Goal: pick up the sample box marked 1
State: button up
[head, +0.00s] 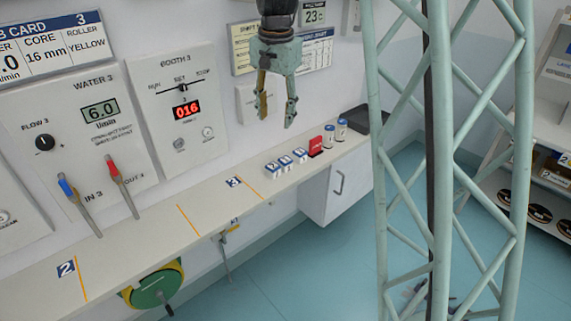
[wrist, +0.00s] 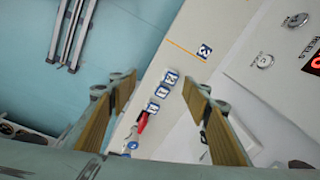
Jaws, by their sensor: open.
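Three small white sample boxes with blue-and-white number labels stand in a row on the shelf. In the wrist view the box nearest the orange line (wrist: 171,77) seems to read 2, and the middle box (wrist: 162,92) seems to read 1. The third box (wrist: 153,107) is hard to read. In the head view the row shows as a near box (head: 272,169), a middle box (head: 286,161) and a far box (head: 300,154), digits too small to tell. My gripper (head: 275,114) is open and empty, pointing down, above the shelf. In the wrist view the row lies between its fingers (wrist: 160,84).
A red object (head: 316,146) stands just past the row, then two white jars with blue tops (head: 329,136) and a dark tray (head: 370,119). The wall panel (head: 180,110) rises behind the shelf (head: 215,205). Bare shelf lies left of the boxes.

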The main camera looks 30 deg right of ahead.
jog(key=w+d+f+m+p, duration=0.25)
jog(key=w+d+f, duration=0.25)
jog(key=w+f, duration=0.35)
jog(key=m+g+p, duration=0.1)
jog(key=m+p, duration=0.1)
send_over(285, 160)
notch_tip(285, 160, down, 10)
jog(key=shift+s+d+r, duration=0.1)
jog(key=shift+f+b, duration=0.4)
jog(key=shift+f, duration=3.85)
jog(key=shift+f, duration=0.1)
jog(key=shift+f, duration=2.5)
jog(key=shift+c, duration=0.3)
